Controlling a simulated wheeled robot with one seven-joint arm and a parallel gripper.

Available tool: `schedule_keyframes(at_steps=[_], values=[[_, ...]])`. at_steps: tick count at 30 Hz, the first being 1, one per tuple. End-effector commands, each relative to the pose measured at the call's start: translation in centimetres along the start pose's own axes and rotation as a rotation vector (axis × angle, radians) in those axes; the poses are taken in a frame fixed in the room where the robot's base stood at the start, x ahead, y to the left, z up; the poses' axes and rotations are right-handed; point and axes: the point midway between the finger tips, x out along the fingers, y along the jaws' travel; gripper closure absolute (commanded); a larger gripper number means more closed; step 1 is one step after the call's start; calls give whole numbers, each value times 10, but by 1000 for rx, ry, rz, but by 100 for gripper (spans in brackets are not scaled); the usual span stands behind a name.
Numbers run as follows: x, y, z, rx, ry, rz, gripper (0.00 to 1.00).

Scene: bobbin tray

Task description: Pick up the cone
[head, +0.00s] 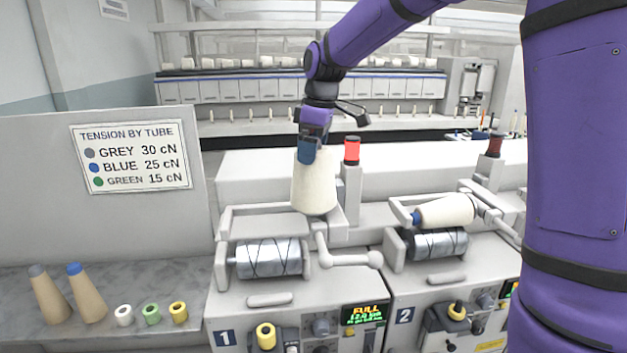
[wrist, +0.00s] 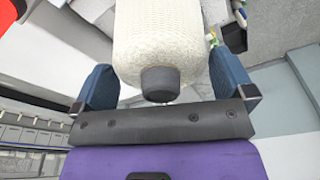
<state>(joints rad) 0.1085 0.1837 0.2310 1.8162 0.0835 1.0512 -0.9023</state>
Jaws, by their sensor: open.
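A cream yarn cone (head: 314,188) stands nearly upright, wide end down, at winding unit 1, above and behind its silver drum (head: 268,258). In the wrist view the cone (wrist: 168,35) shows a dark grey tube end (wrist: 160,84) pointing at my palm. My gripper (head: 307,152) is over the cone's narrow top. In the wrist view my gripper (wrist: 161,78) has its blue fingers on either side of the cone's narrow end, with gaps showing beside the tube. The far side of the cone is hidden.
A second cream cone (head: 446,211) lies tilted at unit 2 on the right. A red lamp (head: 352,150) stands close to the right of my gripper. Two bare tubes (head: 50,296) and several small bobbins (head: 152,313) stand on the left counter. A tension sign (head: 133,157) is behind.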

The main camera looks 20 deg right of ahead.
Motion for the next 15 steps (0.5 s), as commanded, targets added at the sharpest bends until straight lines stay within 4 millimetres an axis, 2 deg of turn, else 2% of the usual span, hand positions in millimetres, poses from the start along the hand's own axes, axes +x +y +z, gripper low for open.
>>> schedule_keyframes(at_steps=[3, 10, 15], values=[[7, 0, 0, 0, 0, 0, 0], [7, 0, 0, 0, 1, 1, 2], [7, 0, 0, 0, 0, 1, 41]])
